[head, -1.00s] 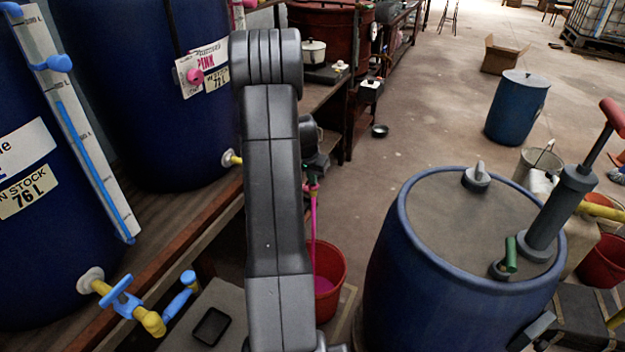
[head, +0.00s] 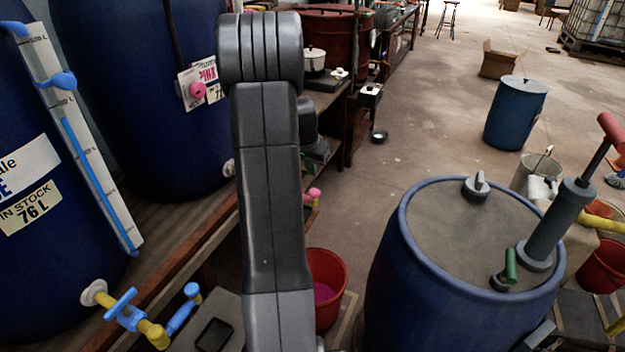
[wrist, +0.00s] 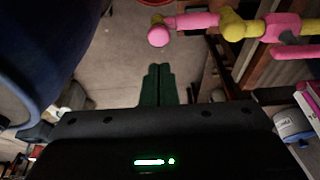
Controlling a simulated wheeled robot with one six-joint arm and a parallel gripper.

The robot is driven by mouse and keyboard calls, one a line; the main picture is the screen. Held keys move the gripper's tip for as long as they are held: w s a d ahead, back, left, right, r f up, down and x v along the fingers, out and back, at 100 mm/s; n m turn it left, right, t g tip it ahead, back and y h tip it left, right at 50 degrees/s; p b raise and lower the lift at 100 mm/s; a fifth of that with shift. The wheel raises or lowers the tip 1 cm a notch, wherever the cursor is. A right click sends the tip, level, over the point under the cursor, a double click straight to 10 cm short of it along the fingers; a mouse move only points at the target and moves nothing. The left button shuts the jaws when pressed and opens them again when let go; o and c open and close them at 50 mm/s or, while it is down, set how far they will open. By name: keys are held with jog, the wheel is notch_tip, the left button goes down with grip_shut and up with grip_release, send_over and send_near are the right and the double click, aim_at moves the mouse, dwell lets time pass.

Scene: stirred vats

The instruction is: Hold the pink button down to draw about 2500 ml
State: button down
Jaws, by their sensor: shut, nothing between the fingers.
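The pink tap (head: 313,194) shows partly behind my arm in the head view. In the wrist view its pink parts sit on yellow pipe fittings, and a round pink end, seemingly the button (wrist: 158,36), faces me. My gripper (wrist: 158,68) is shut and empty, its green fingers pointing toward that end with a visible gap in the picture. No stream shows now. My arm hides part of the bucket, and the liquid's level cannot be read.
A blue vat (head: 150,130) labelled pink stands behind my arm, and another vat with a blue tap (head: 125,305) is at left. A blue drum (head: 440,220) with a hand pump (head: 560,215) stands at right. Open floor (head: 420,110) lies beyond.

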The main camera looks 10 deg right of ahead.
jog(key=v, duration=0.5)
jog(key=shift+f, duration=0.1)
dwell(1.5)
